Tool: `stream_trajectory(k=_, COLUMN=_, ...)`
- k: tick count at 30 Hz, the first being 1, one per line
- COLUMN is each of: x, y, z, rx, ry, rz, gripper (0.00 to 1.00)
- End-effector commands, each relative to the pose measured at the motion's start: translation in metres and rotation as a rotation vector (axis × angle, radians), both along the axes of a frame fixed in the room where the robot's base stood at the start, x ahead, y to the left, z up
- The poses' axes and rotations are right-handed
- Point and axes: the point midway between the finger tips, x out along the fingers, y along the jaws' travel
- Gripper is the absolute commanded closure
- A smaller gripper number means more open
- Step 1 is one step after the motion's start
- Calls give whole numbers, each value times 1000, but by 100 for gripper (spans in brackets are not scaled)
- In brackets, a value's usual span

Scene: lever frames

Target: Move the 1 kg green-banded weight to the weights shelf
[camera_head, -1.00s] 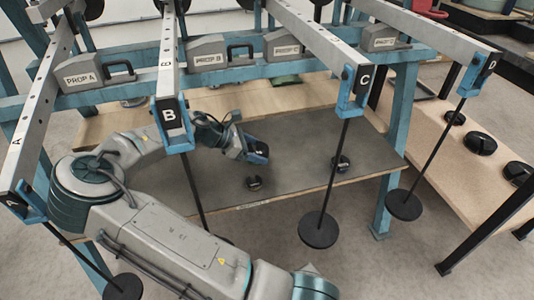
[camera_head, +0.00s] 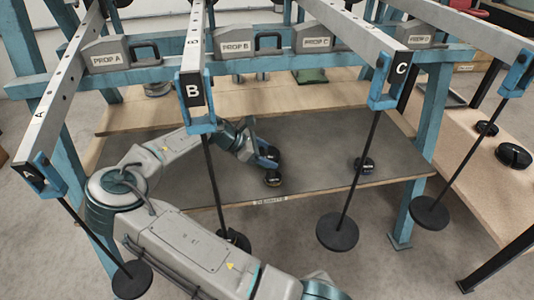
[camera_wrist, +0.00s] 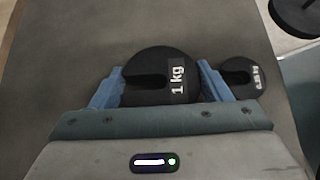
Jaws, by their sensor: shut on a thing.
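The weight (camera_wrist: 150,92) is a black slotted disc marked "1 kg" in the wrist view. It sits between the two blue fingers of my gripper (camera_wrist: 158,88), which is shut on it. In the head view the same weight (camera_head: 273,180) is at the tip of my gripper (camera_head: 268,163), at or just above the dark mat (camera_head: 315,160) on the wooden shelf; I cannot tell if it touches. No green band is clear on it. The shelf's front label (camera_head: 270,201) is too small to read.
A smaller black weight (camera_wrist: 242,78) lies close to the right finger; it also shows in the head view (camera_head: 364,165). Lever B's rod (camera_head: 212,180) hangs in front of my arm. Lever C's pan (camera_head: 338,232) hangs at the right. More weights (camera_head: 513,155) lie on the right table.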

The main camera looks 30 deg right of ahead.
Motion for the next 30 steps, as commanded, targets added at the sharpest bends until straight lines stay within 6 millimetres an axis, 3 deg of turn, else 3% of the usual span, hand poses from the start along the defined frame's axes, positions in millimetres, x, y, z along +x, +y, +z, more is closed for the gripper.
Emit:
stream_trajectory(k=4, x=0, y=-1, z=0, rx=-2, ry=0, rz=1, gripper=96)
stream_trajectory(k=5, x=0, y=0, z=-2, rx=0, ry=1, rz=1, gripper=24)
stream_trajectory(k=6, x=0, y=0, z=-2, rx=-1, ry=1, rz=1, gripper=13)
stream_trajectory(k=7, x=0, y=0, z=-2, rx=-1, ry=0, rz=0, gripper=8)
stream_trajectory(k=17, x=0, y=1, z=1, rx=1, ry=-1, rz=1, gripper=8)
stream_trajectory(k=30, x=20, y=68, z=57, rx=2, ry=-1, rz=4, gripper=8)
